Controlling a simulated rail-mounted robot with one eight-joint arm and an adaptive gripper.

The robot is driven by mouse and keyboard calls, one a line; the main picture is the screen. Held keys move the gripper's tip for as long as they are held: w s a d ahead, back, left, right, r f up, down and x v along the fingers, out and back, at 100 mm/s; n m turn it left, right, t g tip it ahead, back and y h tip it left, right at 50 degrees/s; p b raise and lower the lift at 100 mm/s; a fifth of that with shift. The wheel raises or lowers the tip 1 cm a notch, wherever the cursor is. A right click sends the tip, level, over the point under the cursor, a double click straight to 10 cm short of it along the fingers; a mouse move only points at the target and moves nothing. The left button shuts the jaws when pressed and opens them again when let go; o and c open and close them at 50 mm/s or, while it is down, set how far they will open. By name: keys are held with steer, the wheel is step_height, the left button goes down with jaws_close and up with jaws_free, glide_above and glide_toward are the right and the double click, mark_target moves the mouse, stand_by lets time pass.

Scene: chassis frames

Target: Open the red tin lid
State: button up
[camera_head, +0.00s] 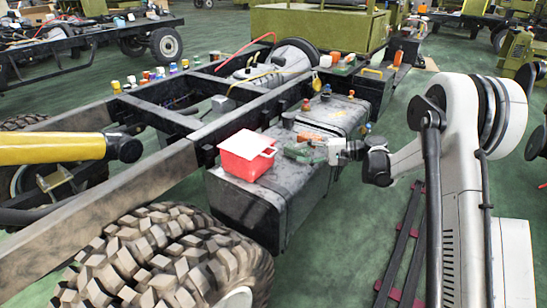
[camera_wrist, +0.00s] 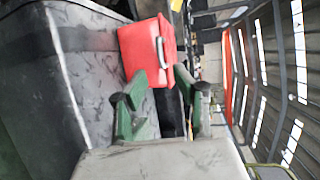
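The red tin (camera_head: 247,157) stands on top of a dark tank beside the chassis rail. Its lid (camera_head: 246,142) looks pale from above and lies shut. The tin also shows in the wrist view (camera_wrist: 140,52), with a grey handle (camera_wrist: 160,52) on the side facing right in that view. My gripper (camera_head: 289,151) is just right of the tin in the head view, low over the tank. In the wrist view its green fingers (camera_wrist: 163,80) are spread apart, with nothing between them. The fingertips are near the tin; whether they touch it I cannot tell.
The dark tank (camera_head: 252,201) has small bottles and an orange object (camera_head: 310,137) on top, close to my gripper. The chassis rail (camera_head: 120,184) runs behind the tin. A large tyre (camera_head: 165,262) is at front.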

mark_target(274, 153)
steer(key=b+x, duration=0.2)
steer(key=x, duration=0.8)
steer(key=shift+c, duration=0.2)
jaws_close()
